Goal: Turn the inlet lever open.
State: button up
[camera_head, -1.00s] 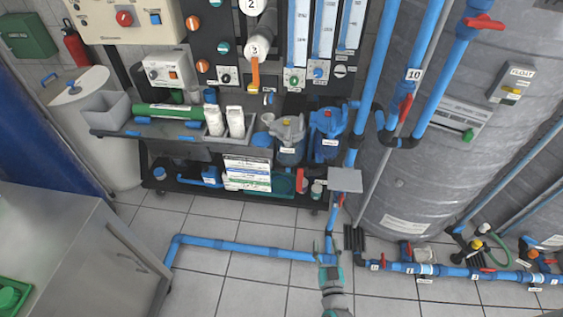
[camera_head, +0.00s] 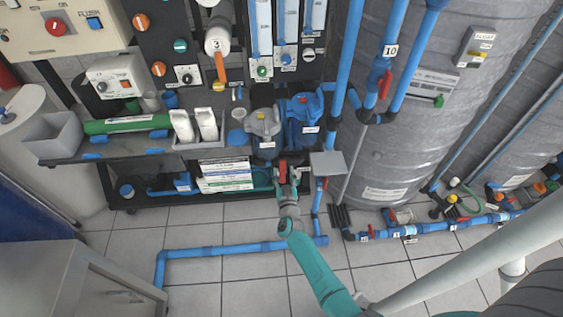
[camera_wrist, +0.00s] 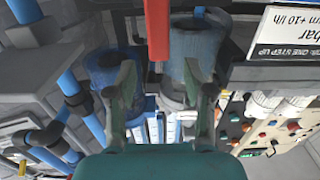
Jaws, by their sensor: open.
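A red lever (camera_head: 283,171) shows low at the front of the rack, below the grey-lidded filter housing (camera_head: 263,132). I take it for the inlet lever; no label on it is readable. In the wrist view the red lever (camera_wrist: 158,30) hangs as a straight bar from the top edge, lined up sideways with the gap between my fingers. My gripper (camera_head: 288,182) is at the lever in the head view, partly covering its surroundings. In the wrist view my gripper (camera_wrist: 160,88) is open, with nothing between the fingers. Whether a finger touches the lever I cannot tell.
A blue filter housing (camera_head: 302,122) stands beside the grey one. A grey plate (camera_head: 328,164) is just right of my gripper. A blue floor pipe (camera_head: 225,250) crosses below; large grey tanks (camera_head: 425,90) stand right.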

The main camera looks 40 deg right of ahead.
aim_at(283, 163)
jog(key=shift+x, duration=2.85)
grip_shut()
